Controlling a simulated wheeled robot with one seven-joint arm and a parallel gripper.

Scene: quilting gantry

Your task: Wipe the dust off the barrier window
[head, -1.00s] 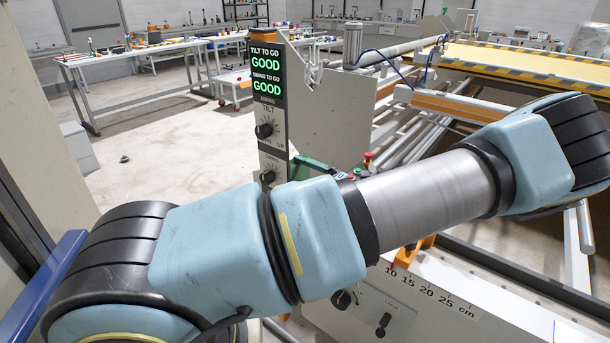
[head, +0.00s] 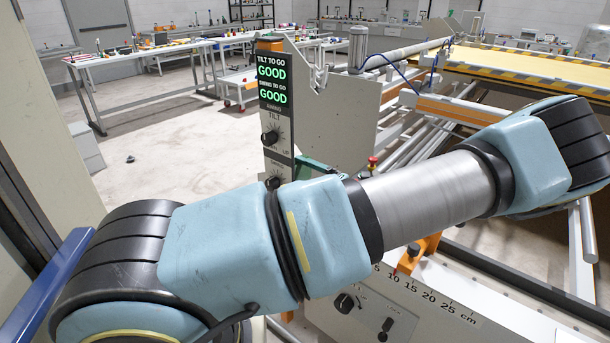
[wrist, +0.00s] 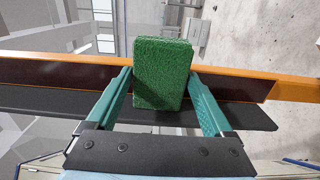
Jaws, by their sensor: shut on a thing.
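In the wrist view my gripper (wrist: 161,95) is shut on a green, rough-textured block like a sponge or pad (wrist: 162,72). The block stands up between the two teal fingers. Behind it runs an orange-edged bar with a long, dark brown glossy strip (wrist: 70,78), which may be the barrier window. The block covers the strip's middle. I cannot tell whether the block touches the strip, and no dust can be made out. In the head view my arm crosses the front and the held block does not show.
The yellow-edged quilting bed (head: 530,68) is at right.

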